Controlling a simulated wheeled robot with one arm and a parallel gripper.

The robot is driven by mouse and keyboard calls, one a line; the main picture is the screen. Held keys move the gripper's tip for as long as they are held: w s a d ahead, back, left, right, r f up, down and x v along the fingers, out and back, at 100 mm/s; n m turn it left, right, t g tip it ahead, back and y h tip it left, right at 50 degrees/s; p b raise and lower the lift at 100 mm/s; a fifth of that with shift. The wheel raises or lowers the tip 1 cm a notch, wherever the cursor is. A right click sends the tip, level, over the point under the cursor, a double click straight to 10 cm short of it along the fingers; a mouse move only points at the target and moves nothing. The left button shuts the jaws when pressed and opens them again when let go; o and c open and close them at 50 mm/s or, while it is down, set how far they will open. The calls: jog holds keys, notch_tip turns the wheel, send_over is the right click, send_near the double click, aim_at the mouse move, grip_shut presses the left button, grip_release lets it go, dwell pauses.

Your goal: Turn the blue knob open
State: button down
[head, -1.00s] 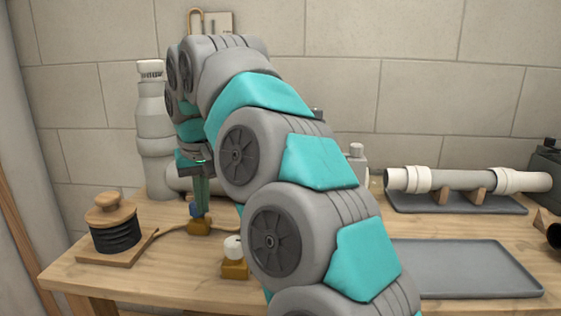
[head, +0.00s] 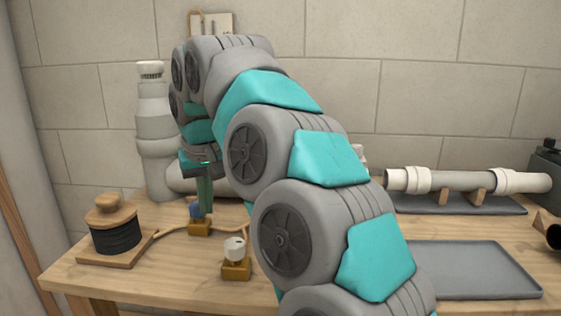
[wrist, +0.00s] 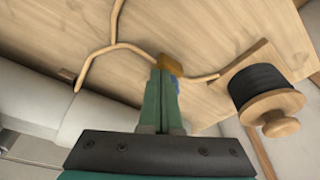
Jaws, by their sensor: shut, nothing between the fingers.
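The blue knob (head: 195,211) sits on a small brass valve body (head: 199,229) on the workbench in the head view. In the wrist view a bit of the blue knob (wrist: 174,67) shows beside the fingertips, with the brass body (wrist: 166,61) beyond; the fingers hide the rest. My gripper (head: 205,211) points down with its green fingers shut and empty. The fingertips are right at the knob, beside its right side in the head view. I cannot tell whether they touch it. The gripper also shows in the wrist view (wrist: 166,73).
A white knob (head: 235,248) on a brass base stands nearer the front. A black coil on a wooden spool (head: 116,237) is at left. A large grey pipe (head: 156,130) stands behind. A grey tray (head: 465,270) and a pipe on supports (head: 460,180) are at right.

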notch_tip(320, 180, up, 6)
jog(key=p, duration=0.2)
dwell(0.5)
jog(key=shift+d, duration=0.1)
